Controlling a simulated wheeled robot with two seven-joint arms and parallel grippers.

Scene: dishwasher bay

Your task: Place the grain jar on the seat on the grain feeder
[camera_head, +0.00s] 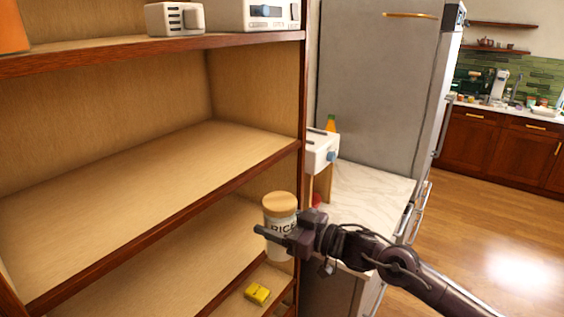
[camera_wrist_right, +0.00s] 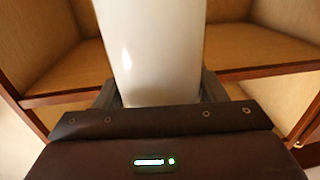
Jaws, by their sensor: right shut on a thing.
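The grain jar (camera_head: 281,204) is white with a tan lid and dark letters reading RICE. It stands upright in my right gripper (camera_head: 276,233), which is shut around its body in front of the wooden shelf unit's right side. In the right wrist view the jar's white body (camera_wrist_right: 150,45) fills the space between the two fingers; its lid is out of that view. I cannot pick out the grain feeder or its seat for certain. My left gripper is not in view.
The wooden shelf unit (camera_head: 150,180) has a bare middle shelf and a yellow item (camera_head: 257,293) lower down. A white appliance with a blue knob (camera_head: 321,150) stands on the marble counter (camera_head: 372,190) beside the grey fridge (camera_head: 370,90). Open wood floor (camera_head: 490,220) lies at right.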

